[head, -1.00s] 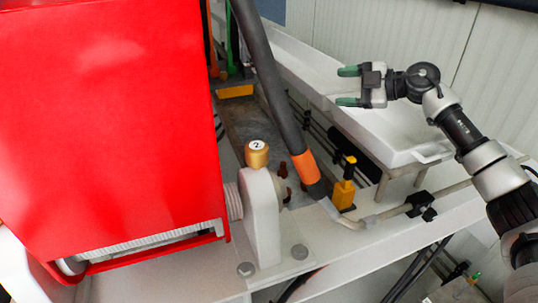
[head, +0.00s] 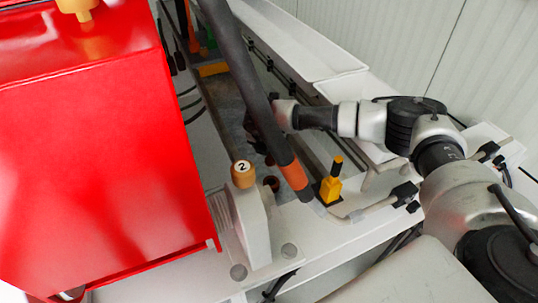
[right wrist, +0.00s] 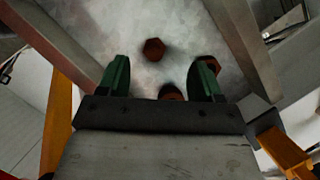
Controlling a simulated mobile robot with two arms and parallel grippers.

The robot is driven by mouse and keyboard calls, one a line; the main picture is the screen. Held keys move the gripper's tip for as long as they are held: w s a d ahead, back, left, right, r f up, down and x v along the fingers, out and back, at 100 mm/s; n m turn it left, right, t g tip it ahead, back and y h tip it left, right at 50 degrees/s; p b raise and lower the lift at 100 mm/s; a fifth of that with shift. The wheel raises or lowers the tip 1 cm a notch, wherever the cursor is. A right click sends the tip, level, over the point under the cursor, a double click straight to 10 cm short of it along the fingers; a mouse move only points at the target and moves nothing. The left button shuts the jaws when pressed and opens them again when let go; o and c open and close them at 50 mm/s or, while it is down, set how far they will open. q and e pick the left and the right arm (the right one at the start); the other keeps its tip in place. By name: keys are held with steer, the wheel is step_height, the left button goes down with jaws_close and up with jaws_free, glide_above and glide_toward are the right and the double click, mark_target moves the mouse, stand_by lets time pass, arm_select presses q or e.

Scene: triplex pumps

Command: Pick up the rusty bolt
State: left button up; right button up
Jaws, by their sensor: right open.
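In the right wrist view a rusty hexagonal bolt head (right wrist: 153,49) stands on a worn grey surface (right wrist: 185,28). It lies just past the fingertips, roughly between their lines. A second rusty bolt (right wrist: 171,92) is partly hidden by the gripper body, and a third (right wrist: 209,65) sits at the right finger, partly covered by it. My right gripper (right wrist: 162,75) is open with green fingers and nothing between them is held. In the head view its fingers are hidden behind the dark pipe. One rusty bolt (head: 271,183) shows there beside the white bracket. My left gripper is not in view.
The dark slanted pipe (head: 245,85) with an orange band (head: 293,175) stands before my right wrist. A yellow valve (head: 331,187) and a white block with a brass cap (head: 243,174) are close by. The large red housing (head: 100,150) fills the left.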

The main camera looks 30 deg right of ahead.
mark_target(270, 157)
steer(key=shift+x, duration=0.75)
steer(key=p+x, duration=0.1)
steer(key=x, duration=0.1)
steer(key=p+x, duration=0.1)
steer(key=x, duration=0.1)
steer(key=shift+w+a+p, duration=0.25)
steer(key=shift+p, duration=0.05)
steer(key=shift+w+d+f, duration=0.15)
steer(key=shift+d+f, duration=0.05)
steer(key=shift+f, duration=0.25)
steer(key=c, duration=1.1)
steer(key=shift+o, duration=0.2)
steer(key=shift+r, duration=0.1)
